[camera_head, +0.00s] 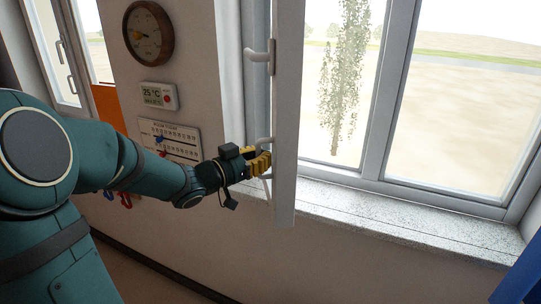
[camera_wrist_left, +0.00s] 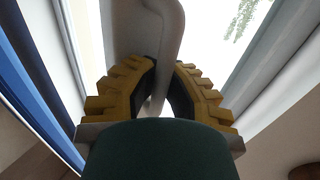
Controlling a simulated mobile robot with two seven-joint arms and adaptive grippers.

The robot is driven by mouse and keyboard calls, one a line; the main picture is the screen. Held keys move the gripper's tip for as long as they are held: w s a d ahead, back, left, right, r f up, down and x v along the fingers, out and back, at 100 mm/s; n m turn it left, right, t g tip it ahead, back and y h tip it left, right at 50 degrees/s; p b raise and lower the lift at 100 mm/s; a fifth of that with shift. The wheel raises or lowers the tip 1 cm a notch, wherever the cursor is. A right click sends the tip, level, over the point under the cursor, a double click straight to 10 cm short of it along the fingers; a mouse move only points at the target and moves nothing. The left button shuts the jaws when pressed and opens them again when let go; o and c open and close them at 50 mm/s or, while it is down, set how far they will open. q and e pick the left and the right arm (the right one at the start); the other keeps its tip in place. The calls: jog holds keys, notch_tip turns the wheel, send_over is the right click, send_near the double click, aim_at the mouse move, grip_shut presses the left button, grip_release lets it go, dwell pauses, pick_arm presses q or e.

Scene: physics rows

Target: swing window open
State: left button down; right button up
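The window sash (camera_head: 287,120) stands swung out toward me and shows nearly edge-on in the head view. It has an upper handle (camera_head: 258,55) and a lower handle (camera_head: 265,143), both pale grey. My left gripper (camera_head: 262,163) is at the lower handle, beside the sash. In the left wrist view, the yellow ribbed fingers (camera_wrist_left: 165,85) close in on both sides of the handle (camera_wrist_left: 152,30), which passes between their tips. The exact contact is partly hidden by the handle and the dark green part in front. My right gripper is not in view.
A speckled sill (camera_head: 400,225) runs below the fixed panes at right. A round gauge (camera_head: 148,33), a thermostat (camera_head: 160,96) and a key panel (camera_head: 172,139) are on the wall at left. A blue surface (camera_head: 522,278) is at the lower right. Another window (camera_head: 65,55) is at far left.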

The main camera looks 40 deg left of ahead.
pick_arm(q)
jog(key=s+a, duration=0.4)
jog(key=shift+a+f+p, duration=0.2)
jog(key=shift+a+p, duration=0.2)
jog(key=c, duration=1.3)
grip_release()
jog(key=o, duration=0.3)
jog(key=shift+s+r, duration=0.15)
jog(key=shift+s, duration=0.05)
jog(key=shift+w, duration=0.1)
jog(key=v, duration=1.2)
